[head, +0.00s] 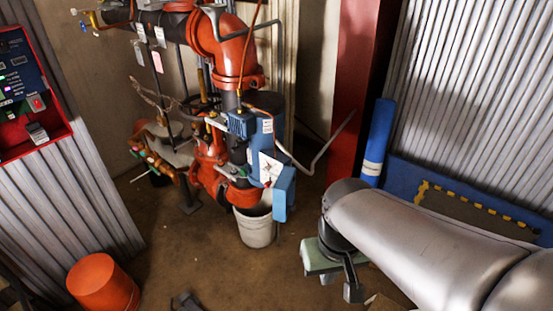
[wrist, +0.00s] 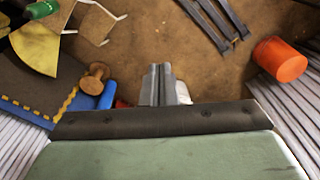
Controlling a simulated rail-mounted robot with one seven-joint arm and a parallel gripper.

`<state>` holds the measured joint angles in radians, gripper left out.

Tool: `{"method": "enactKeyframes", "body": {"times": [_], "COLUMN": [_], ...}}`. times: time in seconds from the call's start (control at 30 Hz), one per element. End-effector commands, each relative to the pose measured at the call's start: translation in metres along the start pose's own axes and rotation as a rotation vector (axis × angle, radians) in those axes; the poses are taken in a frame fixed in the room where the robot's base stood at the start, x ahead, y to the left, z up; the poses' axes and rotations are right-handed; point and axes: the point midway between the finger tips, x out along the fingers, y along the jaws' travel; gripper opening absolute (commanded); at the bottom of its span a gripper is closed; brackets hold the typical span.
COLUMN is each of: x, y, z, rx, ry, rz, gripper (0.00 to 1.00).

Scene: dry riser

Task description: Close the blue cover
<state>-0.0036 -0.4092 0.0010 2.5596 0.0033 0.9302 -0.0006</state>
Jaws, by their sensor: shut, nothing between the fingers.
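A tall blue housing (head: 264,136) is mounted on the red and dark pipework in the middle of the head view. A blue panel (head: 284,194), which looks like the cover, hangs at its lower right and stands out from it; its hinge is too small to make out. My gripper (head: 353,292) is to the right of the panel and lower in the picture, well apart from it and pointing down. In the wrist view my gripper's fingers (wrist: 157,84) are together and empty, over brown floor. The cover cannot be made out in the wrist view.
A white bucket (head: 256,224) stands below the pipework. An orange bucket (head: 103,283) is at the lower left, also in the wrist view (wrist: 279,61). A blue roll (head: 377,142) leans by the red column (head: 352,80). Open floor (head: 215,265) lies in front.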

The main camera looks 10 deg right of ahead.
Motion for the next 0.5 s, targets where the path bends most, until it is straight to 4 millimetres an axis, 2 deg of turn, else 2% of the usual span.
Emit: {"method": "enactKeyframes", "body": {"times": [0.07,0.17,0.27,0.33,0.5], "x": [0.001,0.004,0.009,0.014,0.030], "y": [0.000,0.001,0.005,0.012,0.040], "z": [-0.005,-0.028,-0.072,-0.110,-0.196], "rx": [0.036,0.211,0.547,0.837,1.491], "ry": [0.000,-0.009,-0.032,-0.060,-0.156], "rz": [-0.008,-0.043,-0.106,-0.157,-0.256], "gripper": [0.00,0.00,0.00,0.00,0.00]}}
